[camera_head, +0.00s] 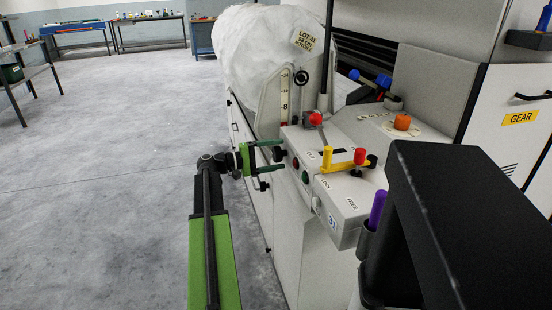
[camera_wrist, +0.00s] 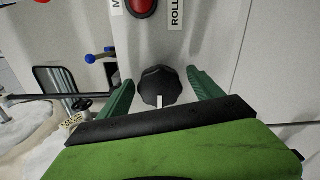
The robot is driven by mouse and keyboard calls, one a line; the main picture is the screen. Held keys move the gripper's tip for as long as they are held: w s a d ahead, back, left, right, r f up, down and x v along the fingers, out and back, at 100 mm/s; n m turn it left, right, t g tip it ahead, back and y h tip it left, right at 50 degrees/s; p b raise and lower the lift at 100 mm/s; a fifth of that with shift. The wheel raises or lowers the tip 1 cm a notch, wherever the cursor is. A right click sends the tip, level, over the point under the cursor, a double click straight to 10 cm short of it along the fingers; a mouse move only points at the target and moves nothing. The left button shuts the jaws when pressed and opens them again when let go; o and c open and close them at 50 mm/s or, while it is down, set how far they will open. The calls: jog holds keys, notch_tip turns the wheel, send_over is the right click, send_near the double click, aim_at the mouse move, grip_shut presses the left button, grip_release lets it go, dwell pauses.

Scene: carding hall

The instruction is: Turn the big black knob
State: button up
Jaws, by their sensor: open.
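The big black knob (camera_wrist: 157,88) sticks out of the pale machine panel, with a white mark on its near side. In the head view the knob (camera_head: 278,154) shows small on the panel's left face. My gripper (camera_wrist: 160,78) is open, with one green finger on each side of the knob and a visible gap to each. In the head view my gripper (camera_head: 281,155) reaches the panel from the left, its fingers above and below the knob.
A red button (camera_head: 295,163) and a green button (camera_head: 305,177) sit near the knob on the machine. A yellow lever (camera_head: 338,167) and an orange knob (camera_head: 402,122) stand on top. A white fibre roll (camera_head: 265,50) is behind. The floor at left is clear.

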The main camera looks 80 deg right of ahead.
jog(key=v, duration=1.7)
jog(key=shift+w, duration=0.2)
jog(key=shift+a, duration=0.15)
